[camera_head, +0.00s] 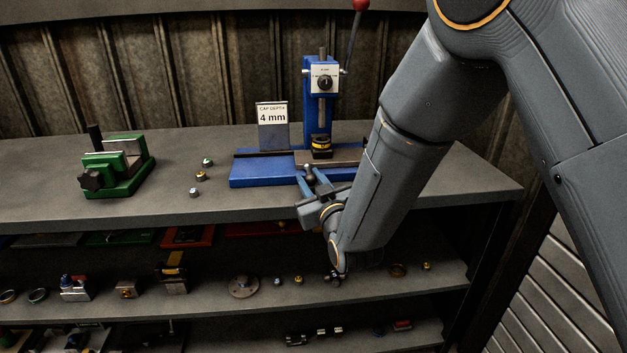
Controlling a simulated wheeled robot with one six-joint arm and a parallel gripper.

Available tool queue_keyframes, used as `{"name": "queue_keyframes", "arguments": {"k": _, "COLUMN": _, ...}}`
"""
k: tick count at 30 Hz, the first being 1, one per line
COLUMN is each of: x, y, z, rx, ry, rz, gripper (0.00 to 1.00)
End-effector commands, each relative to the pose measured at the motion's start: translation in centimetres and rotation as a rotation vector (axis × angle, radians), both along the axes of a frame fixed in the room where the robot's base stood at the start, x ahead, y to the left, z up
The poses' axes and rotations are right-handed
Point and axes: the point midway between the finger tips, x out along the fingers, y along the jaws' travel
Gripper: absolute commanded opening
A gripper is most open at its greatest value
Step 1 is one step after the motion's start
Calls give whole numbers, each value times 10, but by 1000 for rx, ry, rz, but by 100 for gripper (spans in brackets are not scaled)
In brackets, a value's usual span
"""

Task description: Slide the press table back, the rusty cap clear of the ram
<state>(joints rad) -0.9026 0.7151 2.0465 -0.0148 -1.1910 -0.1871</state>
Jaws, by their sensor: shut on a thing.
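The blue arbor press (308,95) stands at the back of the bench, with a red-knobbed lever at upper right. Its ram (322,108) points down over a dark part with a yellow band (321,143). The blue press table (262,171) lies low in front of the column. My gripper (310,176) is at the table's front edge, its two fingers shut on a small dark knob (309,170) there. The rusty cap cannot be made out; whether it is under the ram is unclear.
A sign reading "CAP DEPTH 4 mm" (272,125) stands left of the column. A green vise (120,168) and several small caps (201,175) are on the bench (60,195) to the left. Shelves with parts (205,303) lie below. Bench room at right (460,185) is bare.

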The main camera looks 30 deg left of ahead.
Motion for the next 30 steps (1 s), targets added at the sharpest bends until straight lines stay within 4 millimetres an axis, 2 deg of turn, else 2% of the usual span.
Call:
{"name": "queue_keyframes", "arguments": {"k": 5, "x": 4, "y": -4, "z": 1, "rx": 1, "ry": 0, "rz": -10, "gripper": 0}}
{"name": "queue_keyframes", "arguments": {"k": 6, "x": 4, "y": -4, "z": 1, "rx": 2, "ry": 0, "rz": -11, "gripper": 31}}
{"name": "queue_keyframes", "arguments": {"k": 8, "x": 4, "y": -4, "z": 1, "rx": 1, "ry": 0, "rz": -10, "gripper": 41}}
{"name": "queue_keyframes", "arguments": {"k": 19, "x": -2, "y": -5, "z": 0, "rx": 0, "ry": 0, "rz": -4, "gripper": 43}}
{"name": "queue_keyframes", "arguments": {"k": 30, "x": -34, "y": -50, "z": 0, "rx": 0, "ry": 0, "rz": -7, "gripper": 43}}
